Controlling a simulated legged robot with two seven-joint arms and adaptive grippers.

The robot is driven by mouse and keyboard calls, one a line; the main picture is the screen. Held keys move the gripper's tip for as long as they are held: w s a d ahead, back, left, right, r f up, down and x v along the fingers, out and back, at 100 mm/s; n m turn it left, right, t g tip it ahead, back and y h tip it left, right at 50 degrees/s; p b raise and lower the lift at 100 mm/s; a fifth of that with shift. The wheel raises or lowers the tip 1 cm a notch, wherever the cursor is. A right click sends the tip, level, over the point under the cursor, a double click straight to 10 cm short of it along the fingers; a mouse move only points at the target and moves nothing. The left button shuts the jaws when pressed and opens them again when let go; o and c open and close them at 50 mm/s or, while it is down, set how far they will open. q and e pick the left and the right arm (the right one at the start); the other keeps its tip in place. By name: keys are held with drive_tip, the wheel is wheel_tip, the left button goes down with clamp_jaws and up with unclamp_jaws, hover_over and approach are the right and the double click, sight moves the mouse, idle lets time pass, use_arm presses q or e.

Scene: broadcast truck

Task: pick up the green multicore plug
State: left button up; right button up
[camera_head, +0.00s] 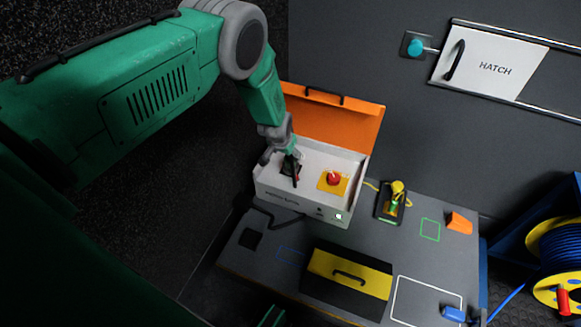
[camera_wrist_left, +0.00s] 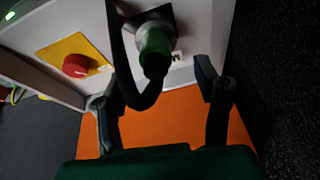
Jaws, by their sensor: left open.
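The green multicore plug (camera_wrist_left: 155,48) sits in a round grey socket on a dark square plate in the white panel, in the left wrist view. A thick black cable (camera_wrist_left: 118,50) loops from its near end. My left gripper (camera_wrist_left: 158,88) is open, with one finger on each side of the plug and cable; no grip on the plug shows. In the head view my left gripper (camera_head: 284,168) is over the left part of the white case (camera_head: 300,200), mostly hiding the plug.
A red button (camera_head: 334,178) on a yellow plate sits right of the gripper. The case's orange lid (camera_head: 340,118) stands open behind. The grey bench (camera_head: 265,262) holds a yellow-topped box (camera_head: 350,272), a yellow connector (camera_head: 397,187) and an orange block (camera_head: 460,222).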

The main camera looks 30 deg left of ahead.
use_arm(q)
drive_tip(key=b+x, duration=0.3)
drive_tip(key=x, duration=0.2)
drive_tip(key=shift+w+d+f+b, duration=0.15)
drive_tip(key=shift+d+f+b, duration=0.05)
drive_tip(key=shift+b, duration=0.1)
drive_tip(key=shift+r, duration=0.1)
drive_tip(key=c, duration=1.1)
